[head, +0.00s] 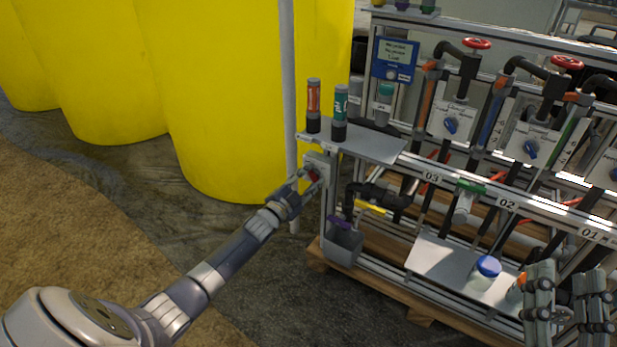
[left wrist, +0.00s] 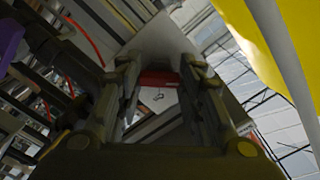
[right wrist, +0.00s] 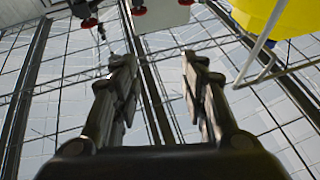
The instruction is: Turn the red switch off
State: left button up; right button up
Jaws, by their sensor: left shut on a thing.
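The red switch (head: 313,175) is on a light grey box at the left end of the skid frame, below the small shelf. It also shows in the left wrist view (left wrist: 158,79) between the fingers. My left gripper (head: 303,182) reaches it from the left and is shut on it, one finger on each side. The fingers partly hide the switch, so its exact angle is hard to tell. My right gripper (head: 566,300) is at the lower right of the head view. In the right wrist view (right wrist: 158,75) its fingers are apart with nothing between them.
Bottles with red (head: 313,98) and teal (head: 340,105) labels stand on the shelf (head: 375,146) above the switch. A blue-lidded jar (head: 487,267) stands near my right gripper. Yellow tanks (head: 225,90) stand behind a pale vertical pole (head: 288,80).

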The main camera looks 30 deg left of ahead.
pick_arm(q)
jog(key=shift+f+n, duration=0.1)
jog(key=shift+n, duration=0.2)
pick_arm(e)
jog(key=shift+w+f+g, duration=0.25)
jog(key=shift+f+g, duration=0.15)
jog(key=shift+f, duration=0.25)
jog(key=shift+h, duration=0.3)
pick_arm(q)
jog(key=o, duration=1.1)
jog(key=shift+c, duration=0.2)
jog(key=s, duration=1.2)
